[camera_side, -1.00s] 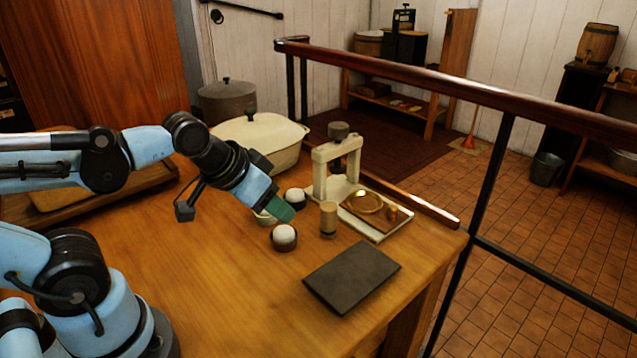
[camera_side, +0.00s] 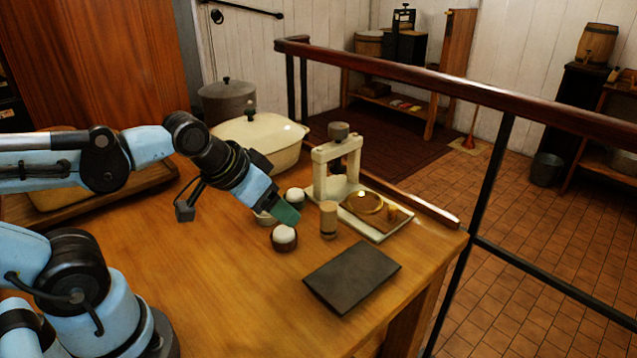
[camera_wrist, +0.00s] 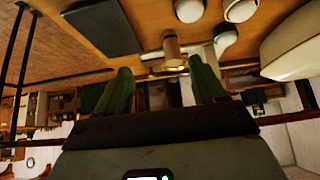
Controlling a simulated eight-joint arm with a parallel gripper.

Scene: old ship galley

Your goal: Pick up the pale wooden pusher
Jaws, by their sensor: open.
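The pale wooden pusher (camera_side: 328,220) is a short upright cylinder with a darker band, standing on the table between a small dark cup and the white press. In the wrist view the pusher (camera_wrist: 172,52) shows beyond and between the fingertips. My gripper (camera_side: 287,213) has green fingers and hangs above the small cups, left of the pusher and apart from it. In the wrist view my gripper (camera_wrist: 160,67) is open, with nothing between its fingers.
Small cups with white contents (camera_side: 284,236) stand close below my gripper. The white press (camera_side: 333,168), a tray (camera_side: 377,236) with a brass ring, a cream lidded pot (camera_side: 262,142) and a dark slab (camera_side: 352,276) surround the pusher. The front table is clear.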

